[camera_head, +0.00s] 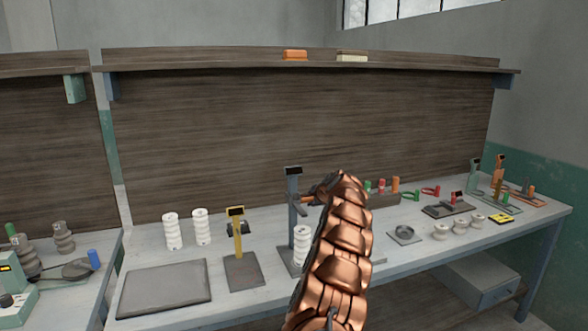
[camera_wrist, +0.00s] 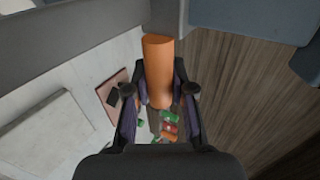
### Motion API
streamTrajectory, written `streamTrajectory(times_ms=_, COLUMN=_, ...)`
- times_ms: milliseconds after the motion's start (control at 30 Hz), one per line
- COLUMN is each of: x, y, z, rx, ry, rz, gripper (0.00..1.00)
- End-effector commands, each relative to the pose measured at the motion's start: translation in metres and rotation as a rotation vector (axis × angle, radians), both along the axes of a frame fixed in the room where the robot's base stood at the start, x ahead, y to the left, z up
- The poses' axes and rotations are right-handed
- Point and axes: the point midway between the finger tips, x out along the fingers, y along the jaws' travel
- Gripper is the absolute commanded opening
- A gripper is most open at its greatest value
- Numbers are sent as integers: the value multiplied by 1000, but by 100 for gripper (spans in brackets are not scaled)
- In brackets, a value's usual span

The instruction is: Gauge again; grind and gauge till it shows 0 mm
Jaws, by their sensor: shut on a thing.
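A blue-grey gauge stand (camera_head: 293,215) with a dark display on top stands mid-bench in the head view. Its reading is not legible. A white ribbed piece (camera_head: 301,240) stands upright at its base, partly beside my copper arm. My gripper (camera_head: 312,199) is at the stand's upper part, above the white piece. In the wrist view my gripper (camera_wrist: 157,92) is shut on an orange cylinder (camera_wrist: 158,65), which looks like a handle. Whether it joins the gauge is hidden.
Two white ribbed pieces (camera_head: 201,227), a yellow stand (camera_head: 237,240) with a display and a dark flat mat (camera_head: 165,288) are to the left. My arm covers the bench's middle front.

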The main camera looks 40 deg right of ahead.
Motion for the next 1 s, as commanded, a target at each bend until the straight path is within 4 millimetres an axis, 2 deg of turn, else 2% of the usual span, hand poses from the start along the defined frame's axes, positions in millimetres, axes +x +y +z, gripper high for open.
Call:
streamTrajectory(times_ms=33, x=0, y=0, z=7, rx=-1, ry=-2, rz=0, gripper=0)
streamTrajectory(times_ms=533, x=0, y=0, z=35, rx=-3, ry=-3, rz=0, gripper=0)
streamTrajectory(times_ms=867, x=0, y=0, z=38, rx=-1, ry=-3, rz=-1, gripper=0)
streamTrajectory(times_ms=900, x=0, y=0, z=37, rx=-1, ry=-3, rz=-1, gripper=25)
streamTrajectory(times_ms=1000, x=0, y=0, z=37, rx=-1, ry=-2, rz=-1, gripper=36)
